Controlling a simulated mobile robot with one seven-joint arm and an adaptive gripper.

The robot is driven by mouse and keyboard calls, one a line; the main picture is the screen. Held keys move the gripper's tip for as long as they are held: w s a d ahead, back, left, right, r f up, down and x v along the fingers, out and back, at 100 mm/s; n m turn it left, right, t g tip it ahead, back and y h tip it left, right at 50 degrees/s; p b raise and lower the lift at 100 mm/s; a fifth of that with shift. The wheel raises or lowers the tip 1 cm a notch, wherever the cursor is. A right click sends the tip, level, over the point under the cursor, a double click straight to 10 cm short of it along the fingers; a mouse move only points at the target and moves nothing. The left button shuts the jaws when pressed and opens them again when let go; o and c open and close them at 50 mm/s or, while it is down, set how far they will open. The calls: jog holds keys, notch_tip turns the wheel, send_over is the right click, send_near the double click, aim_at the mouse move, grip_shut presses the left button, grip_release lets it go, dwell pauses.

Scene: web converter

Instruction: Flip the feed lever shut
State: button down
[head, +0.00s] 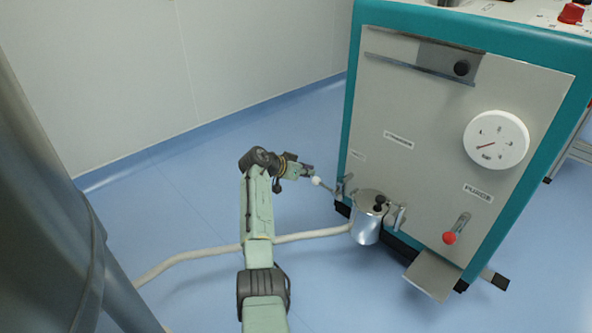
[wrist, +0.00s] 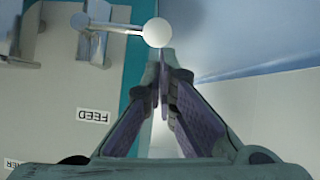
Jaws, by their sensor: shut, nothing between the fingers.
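The feed lever is a thin metal rod with a white ball knob (head: 316,181) at its end. It sticks out from a bracket (head: 340,190) at the lower left of the machine's front panel. In the wrist view the white knob (wrist: 158,32) lies just beyond my fingertips, and the rod runs left to the metal bracket. A label reading FEED (wrist: 93,115) is on the panel. My gripper (head: 308,170) is shut and empty, with its tips (wrist: 163,58) close to the knob. I cannot tell whether they touch it.
A metal canister (head: 367,225) with a hose (head: 190,257) stands right of the feed lever. A red-knobbed lever (head: 449,238) and a white dial (head: 496,139) are farther right on the panel. Blue floor (head: 190,200) is open left of the machine.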

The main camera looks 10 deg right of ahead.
jog(key=v, duration=1)
jog(key=shift+f, duration=0.1)
